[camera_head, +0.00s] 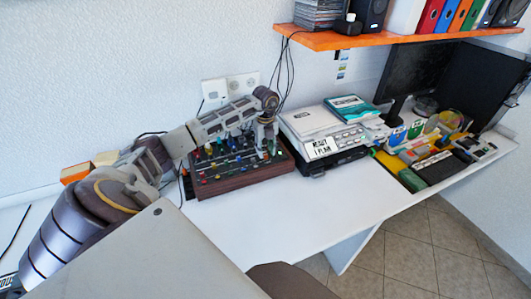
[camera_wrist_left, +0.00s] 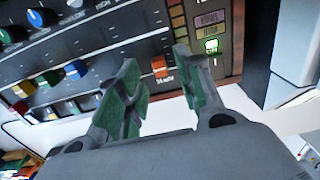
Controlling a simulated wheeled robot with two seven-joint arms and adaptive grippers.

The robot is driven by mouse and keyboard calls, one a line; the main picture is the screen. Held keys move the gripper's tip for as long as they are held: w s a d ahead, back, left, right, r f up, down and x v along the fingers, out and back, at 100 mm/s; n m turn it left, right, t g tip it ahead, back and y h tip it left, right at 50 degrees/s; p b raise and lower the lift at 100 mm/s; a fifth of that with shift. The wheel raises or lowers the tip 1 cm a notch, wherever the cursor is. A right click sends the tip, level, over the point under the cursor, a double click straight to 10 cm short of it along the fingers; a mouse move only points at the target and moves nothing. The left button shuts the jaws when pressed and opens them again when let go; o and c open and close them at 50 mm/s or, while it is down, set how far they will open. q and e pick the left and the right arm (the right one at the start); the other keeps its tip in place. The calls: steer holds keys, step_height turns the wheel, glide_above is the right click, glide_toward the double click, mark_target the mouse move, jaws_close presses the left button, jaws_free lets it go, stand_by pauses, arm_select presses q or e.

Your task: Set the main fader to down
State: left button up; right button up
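The mixer (camera_head: 235,186) is a dark panel with a brown wooden front, coloured knobs and faders, on the white desk against the wall. In the left wrist view, an orange fader cap (camera_wrist_left: 160,67) stands out near the panel's lower edge, with a small printed label just below it that looks like the main fader's. My left gripper (camera_head: 269,143) reaches over the mixer's right part from above. In the left wrist view its green-padded fingers (camera_wrist_left: 156,66) are apart, one on each side of the orange cap; I cannot tell whether they touch it. My right gripper is not in view.
Blue, yellow, red and green fader caps (camera_wrist_left: 76,69) sit left of the orange one. A white-topped device with papers (camera_head: 315,127) stands close to the mixer's right. An orange shelf (camera_head: 340,40) hangs above. The desk's front (camera_head: 335,205) is clear.

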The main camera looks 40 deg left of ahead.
mark_target(266, 155)
arm_select(q)
step_height(266, 155, up, 10)
steer(key=shift+f, duration=0.2)
steer(key=shift+d+f, duration=0.1)
stand_by(0.8)
